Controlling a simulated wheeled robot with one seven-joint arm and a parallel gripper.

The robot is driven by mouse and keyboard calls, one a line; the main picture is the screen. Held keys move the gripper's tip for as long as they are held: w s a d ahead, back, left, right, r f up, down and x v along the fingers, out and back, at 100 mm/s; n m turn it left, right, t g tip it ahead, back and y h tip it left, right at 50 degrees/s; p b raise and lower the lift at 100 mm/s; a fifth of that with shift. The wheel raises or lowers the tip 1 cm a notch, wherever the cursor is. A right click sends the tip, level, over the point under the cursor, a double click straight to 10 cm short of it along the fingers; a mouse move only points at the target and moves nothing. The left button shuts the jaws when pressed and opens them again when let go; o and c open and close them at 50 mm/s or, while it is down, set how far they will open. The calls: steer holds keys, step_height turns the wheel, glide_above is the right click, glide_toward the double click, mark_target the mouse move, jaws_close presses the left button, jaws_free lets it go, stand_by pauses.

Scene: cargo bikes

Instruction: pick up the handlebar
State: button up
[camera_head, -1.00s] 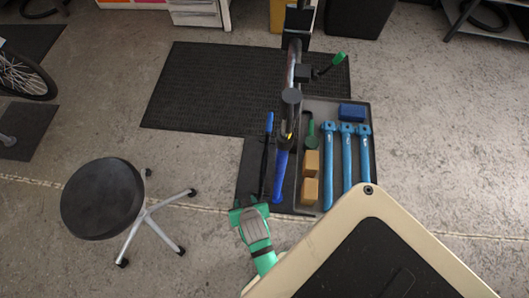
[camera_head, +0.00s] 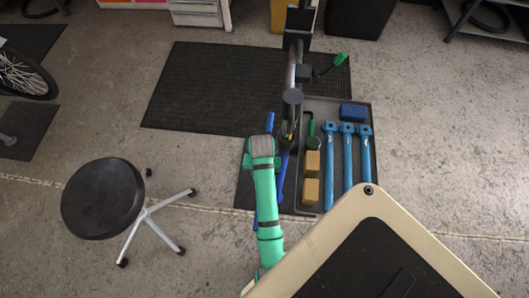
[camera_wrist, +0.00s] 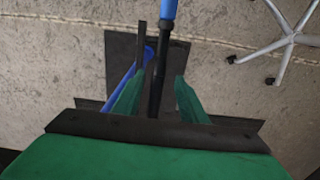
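The handlebar looks like a thin black bar with blue grips. Its far grip (camera_head: 270,122) shows in the head view just beyond my gripper, and its near grip shows left of my green arm. In the wrist view the black bar (camera_wrist: 154,95) runs between my two green fingers, with a blue grip (camera_wrist: 169,9) at the top edge. My gripper (camera_wrist: 157,95) is open, with a finger on each side of the bar and gaps visible. In the head view my gripper hides the bar's middle. Whether the fingertips reach bar height is unclear.
A thicker blue tube (camera_head: 283,172) lies close beside the handlebar. A dark tray (camera_head: 372,150) right of it holds several blue tools, tan blocks and a green-handled item. A post with clamp (camera_head: 292,97) stands above. A stool (camera_head: 103,198) is at left; black mat (camera_head: 200,90) beyond.

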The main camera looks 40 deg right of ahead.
steer(key=shift+f, duration=3.7)
jaws_close()
